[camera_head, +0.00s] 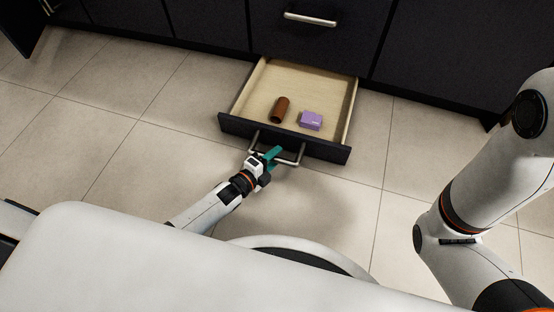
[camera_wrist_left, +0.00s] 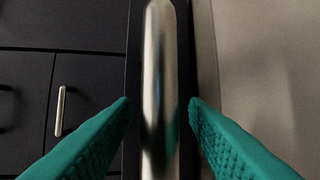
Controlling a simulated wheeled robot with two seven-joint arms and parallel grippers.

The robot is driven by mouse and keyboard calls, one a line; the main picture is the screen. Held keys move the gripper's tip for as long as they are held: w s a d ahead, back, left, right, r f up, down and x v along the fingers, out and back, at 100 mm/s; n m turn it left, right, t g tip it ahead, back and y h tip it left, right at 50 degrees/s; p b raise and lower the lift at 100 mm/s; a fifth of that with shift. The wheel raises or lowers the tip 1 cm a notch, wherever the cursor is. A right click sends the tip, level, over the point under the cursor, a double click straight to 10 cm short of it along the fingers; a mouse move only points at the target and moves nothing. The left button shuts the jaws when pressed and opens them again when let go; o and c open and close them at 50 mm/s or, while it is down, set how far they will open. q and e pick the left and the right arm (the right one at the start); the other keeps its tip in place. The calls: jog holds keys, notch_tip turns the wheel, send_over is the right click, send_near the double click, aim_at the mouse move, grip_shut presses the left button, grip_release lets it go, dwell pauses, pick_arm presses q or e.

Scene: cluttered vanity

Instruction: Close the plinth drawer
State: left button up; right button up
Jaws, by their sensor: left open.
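The plinth drawer (camera_head: 255,124) is pulled out at floor level below the dark cabinet. Its front is black with a metal bar handle (camera_head: 290,160), and its inside is pale wood. My left gripper (camera_head: 270,154), with green fingers, is at the handle. In the left wrist view the handle (camera_wrist_left: 160,90) runs upright between the two open fingers, with a gap on each side. My right arm (camera_head: 470,215) shows at the right, but its gripper is out of view.
A brown cylinder (camera_head: 280,110) and a purple box (camera_head: 311,120) lie inside the drawer. A closed drawer with a handle (camera_head: 310,19) is above it. Tiled floor (camera_head: 120,120) is clear on both sides. My white base fills the front.

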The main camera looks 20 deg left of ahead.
pick_arm(q)
jog(key=shift+x, duration=0.8)
jog(key=shift+c, duration=0.5)
grip_shut()
